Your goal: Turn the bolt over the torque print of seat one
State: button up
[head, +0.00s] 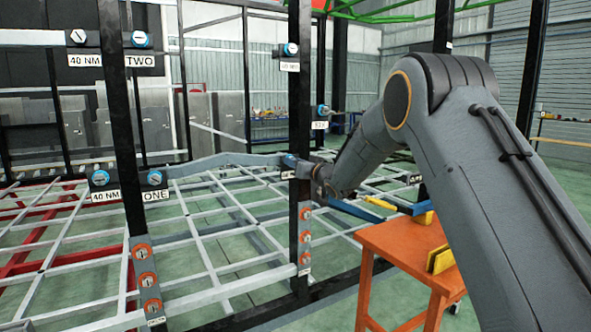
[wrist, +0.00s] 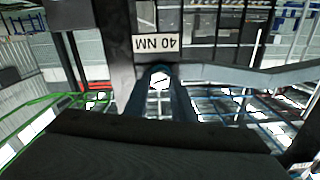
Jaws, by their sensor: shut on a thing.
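My gripper (head: 303,167) reaches the middle black post at the height of the blue-grey rail. In the wrist view its two dark fingers (wrist: 160,84) are shut on a bolt with a white face (wrist: 159,76), set in a dark block. A white print reading 40 NM (wrist: 156,43) appears upside down beside that bolt. The gripped bolt is mostly hidden in the head view.
An orange table (head: 398,238) with yellow and blue parts stands below my arm. Black posts and the blue-grey rail (head: 225,160) flank the gripper. A print TWO (head: 140,60) sits higher on the left post. Orange-ringed fittings (head: 147,279) line the lower posts.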

jog(key=n+b, duration=2)
jog(key=n, duration=0.3)
jog(key=shift+n+b, duration=0.4)
jog(key=shift+r, duration=0.1)
jog(key=o, duration=1.1)
jog(key=shift+c, duration=0.2)
